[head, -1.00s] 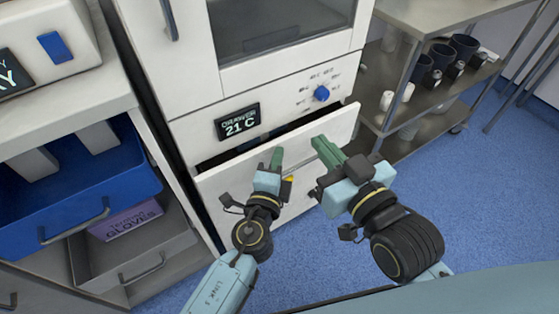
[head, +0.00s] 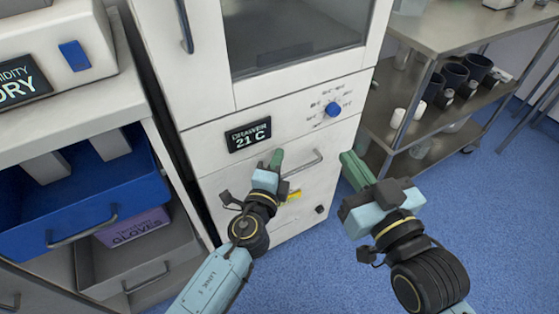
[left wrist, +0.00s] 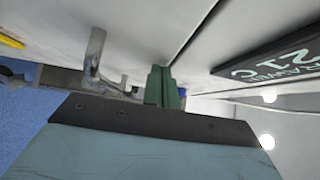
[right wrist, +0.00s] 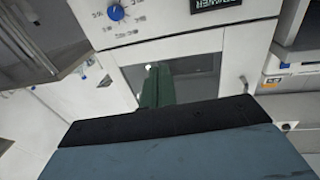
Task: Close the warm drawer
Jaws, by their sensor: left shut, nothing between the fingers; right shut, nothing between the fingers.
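The warm drawer (head: 318,197) is the white front below the 21 C display (head: 248,134) in the head view. Its face sits flush with the cabinet, with no open gap visible above it. Its metal handle (head: 308,165) shows right of my left gripper, and also in the left wrist view (left wrist: 95,62). My left gripper (head: 276,160) is shut and empty, its green fingers at the upper part of the drawer front. Whether they touch it I cannot tell. My right gripper (head: 352,165) is shut and empty, just right of the drawer's right edge.
A blue dial (head: 333,109) sits on the panel above the drawer. A steel shelf cart (head: 440,122) with dark cups (head: 455,76) stands at the right. An open blue drawer (head: 90,205) and a grey drawer (head: 150,262) jut out at the left. Blue floor is clear at the right.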

